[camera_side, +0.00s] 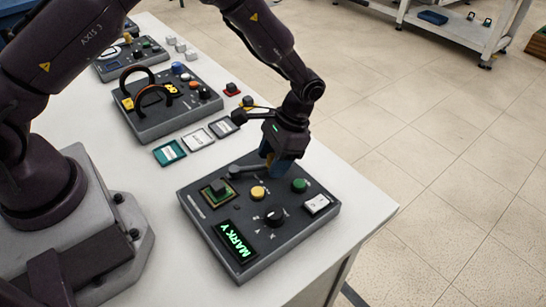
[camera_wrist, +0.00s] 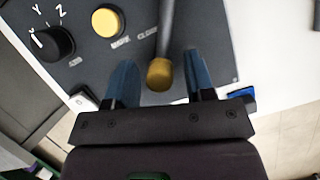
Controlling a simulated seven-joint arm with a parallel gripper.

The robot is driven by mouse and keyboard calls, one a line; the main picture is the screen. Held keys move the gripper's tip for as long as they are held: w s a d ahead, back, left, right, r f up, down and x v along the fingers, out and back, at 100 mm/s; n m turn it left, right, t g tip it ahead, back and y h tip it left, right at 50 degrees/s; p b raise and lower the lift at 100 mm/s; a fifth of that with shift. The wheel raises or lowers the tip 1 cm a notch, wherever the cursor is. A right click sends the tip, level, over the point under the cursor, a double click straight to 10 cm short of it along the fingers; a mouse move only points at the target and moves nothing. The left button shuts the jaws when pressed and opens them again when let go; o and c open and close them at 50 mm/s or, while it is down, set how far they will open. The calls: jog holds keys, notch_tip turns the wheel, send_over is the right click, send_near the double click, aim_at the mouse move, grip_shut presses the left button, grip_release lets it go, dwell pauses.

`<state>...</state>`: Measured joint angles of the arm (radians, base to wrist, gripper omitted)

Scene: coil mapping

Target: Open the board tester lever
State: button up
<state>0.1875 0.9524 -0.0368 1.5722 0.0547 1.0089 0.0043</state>
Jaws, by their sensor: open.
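The board tester (camera_side: 205,241) is a dark grey box near the front of the table, with a green "MARK Y" display. Its lever (camera_side: 247,170) is a grey arm lying low along the far side of the panel, its end hidden by my gripper (camera_side: 281,168). In the wrist view the lever's rod (camera_wrist: 168,28) ends in a yellow knob (camera_wrist: 160,74). My gripper (camera_wrist: 160,68) is open, with one blue finger on each side of the knob. Gaps show between knob and fingers. The word "CLOSE" is printed beside the lever.
The panel carries a yellow button (camera_side: 258,192), a green button (camera_side: 299,185), a black dial (camera_side: 275,216), a white switch (camera_side: 316,204) and a socket with a chip (camera_side: 217,190). Several coloured trays (camera_side: 197,139) and another device (camera_side: 150,126) stand behind. The table's right edge is close.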

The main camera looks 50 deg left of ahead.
grip_shut()
jog(key=shift+a, duration=0.1)
dwell(0.3)
jog(key=a+n, duration=0.1)
jog(key=a+n+h, duration=0.1)
jog(key=n, duration=0.1)
jog(key=shift+w+a+n, duration=0.15)
jog(key=shift+w+n, duration=0.15)
jog(key=shift+w, duration=0.1)
jog(key=a+n+h, duration=0.1)
jog(key=a+n, duration=0.1)
jog(key=shift+n+h, duration=0.3)
jog(key=shift+n, duration=0.1)
jog(key=a+n, duration=0.1)
jog(key=a+n+h, duration=0.1)
jog(key=n, duration=0.1)
jog(key=shift+s+a+n, duration=0.2)
jog(key=shift+n, duration=0.1)
jog(key=shift+s+a+f+n+t+h, duration=0.1)
jog(key=shift+s+a+n+t+h, duration=0.15)
jog(key=shift+a+n+t+h, duration=0.4)
jog(key=shift+d+n+g+y, duration=0.1)
jog(key=shift+n+g+y, duration=0.15)
